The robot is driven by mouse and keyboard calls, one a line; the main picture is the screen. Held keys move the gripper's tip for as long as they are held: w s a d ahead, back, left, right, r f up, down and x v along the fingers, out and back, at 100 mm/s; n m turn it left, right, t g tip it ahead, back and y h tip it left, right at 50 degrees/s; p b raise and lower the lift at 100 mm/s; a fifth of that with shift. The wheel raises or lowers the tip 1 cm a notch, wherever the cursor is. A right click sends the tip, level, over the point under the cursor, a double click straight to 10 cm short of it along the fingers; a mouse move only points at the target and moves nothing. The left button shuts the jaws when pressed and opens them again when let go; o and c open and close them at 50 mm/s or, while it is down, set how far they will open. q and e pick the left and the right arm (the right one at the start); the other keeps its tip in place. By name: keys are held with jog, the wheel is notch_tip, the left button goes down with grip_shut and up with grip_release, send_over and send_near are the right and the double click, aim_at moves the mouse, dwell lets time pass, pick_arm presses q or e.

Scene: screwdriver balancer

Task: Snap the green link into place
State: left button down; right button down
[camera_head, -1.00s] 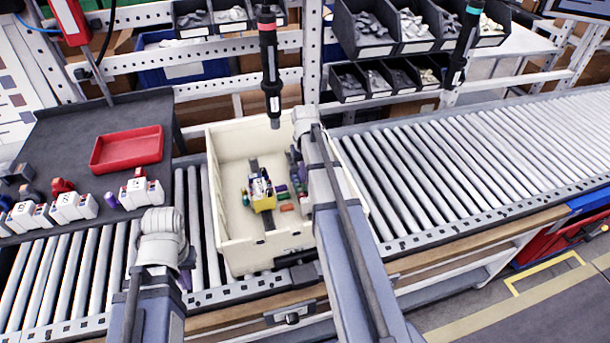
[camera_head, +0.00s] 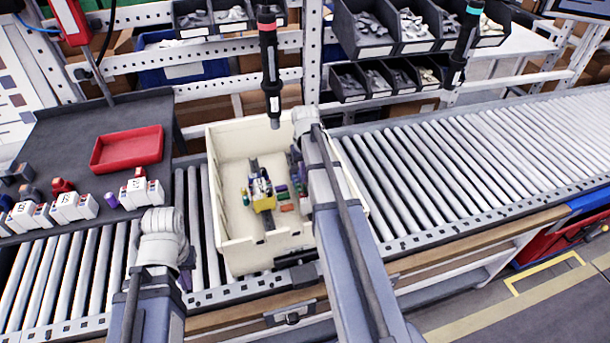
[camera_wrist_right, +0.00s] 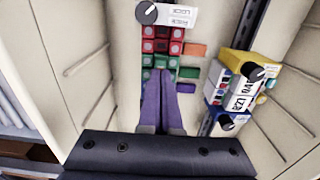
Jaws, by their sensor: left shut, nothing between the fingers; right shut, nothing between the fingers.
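In the right wrist view a narrow row of blocks runs away from me, red at the far part and green (camera_wrist_right: 155,62) at the near part. My right gripper (camera_wrist_right: 162,74) is shut, its purple fingers over the near end of the green blocks; I cannot tell if they touch. A flat green piece (camera_wrist_right: 188,72) lies just right of the fingertips. I cannot tell which green part is the link. In the head view my right arm partly hides the row. My left gripper (camera_head: 186,281) is shut, left of the cream bin (camera_head: 240,225).
The bin's walls surround the row. A yellow block (camera_head: 264,203) with white and blue parts sits on a dark rail (camera_head: 254,165) in the bin. An orange piece (camera_wrist_right: 195,50) lies beside the row. A red tray (camera_head: 127,149) stands on the left table. The right rollers are clear.

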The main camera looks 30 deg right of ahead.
jog(key=shift+f, duration=0.25)
dwell(0.7)
jog(key=shift+s+b, duration=0.1)
jog(key=shift+b, duration=0.3)
jog(key=shift+r+p, duration=0.65)
jog(key=shift+p, duration=0.2)
jog(key=shift+r+p, duration=1.7)
jog(key=shift+r, duration=0.05)
